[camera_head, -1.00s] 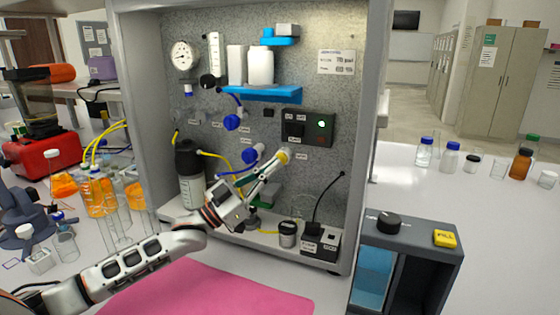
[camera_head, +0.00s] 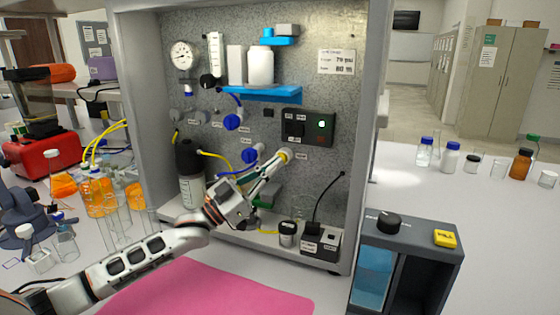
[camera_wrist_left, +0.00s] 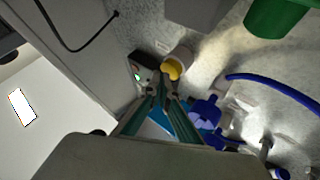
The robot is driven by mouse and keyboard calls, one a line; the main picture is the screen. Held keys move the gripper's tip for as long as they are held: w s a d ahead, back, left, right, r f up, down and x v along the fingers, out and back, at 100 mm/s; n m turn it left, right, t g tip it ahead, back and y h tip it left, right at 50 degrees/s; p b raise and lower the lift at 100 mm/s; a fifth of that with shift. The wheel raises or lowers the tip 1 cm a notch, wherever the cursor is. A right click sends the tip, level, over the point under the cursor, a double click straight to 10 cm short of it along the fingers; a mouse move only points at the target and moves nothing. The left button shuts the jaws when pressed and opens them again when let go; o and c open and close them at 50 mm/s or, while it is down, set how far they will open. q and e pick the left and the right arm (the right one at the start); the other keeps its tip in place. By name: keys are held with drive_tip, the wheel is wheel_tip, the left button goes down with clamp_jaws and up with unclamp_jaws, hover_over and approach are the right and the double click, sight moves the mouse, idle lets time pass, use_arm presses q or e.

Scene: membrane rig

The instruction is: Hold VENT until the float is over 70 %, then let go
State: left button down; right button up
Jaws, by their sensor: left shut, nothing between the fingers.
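A yellow round button (camera_head: 285,155) in a pale collar sits on the speckled rig panel; I take it to be VENT, but its label is too small to read. It also shows in the wrist view (camera_wrist_left: 172,68). My left gripper (camera_head: 279,161) is shut and empty, its fingertips at the button's face. In the wrist view the fingertips (camera_wrist_left: 165,82) are close against the button; I cannot tell how far it is pressed. The clear upright float tube (camera_head: 214,55) stands at the panel's upper left; its float level is too small to read.
A round gauge (camera_head: 184,56) is left of the tube. Blue valve knobs (camera_head: 233,122) lie left of the button, and a black switch box with a green light (camera_head: 308,128) is above it. A blue shelf (camera_head: 262,94) juts out higher up. A pink mat (camera_head: 205,292) lies in front.

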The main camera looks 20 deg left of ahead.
use_arm(q)
drive_tip(key=shift+w, duration=0.45)
idle(1.8)
drive_tip(key=shift+s, duration=0.1)
drive_tip(key=shift+s+p, duration=0.55)
drive_tip(key=shift+s, duration=0.35)
drive_tip(key=s+p, duration=0.3)
drive_tip(key=s, duration=0.2)
drive_tip(key=shift+d, duration=0.15)
idle(0.4)
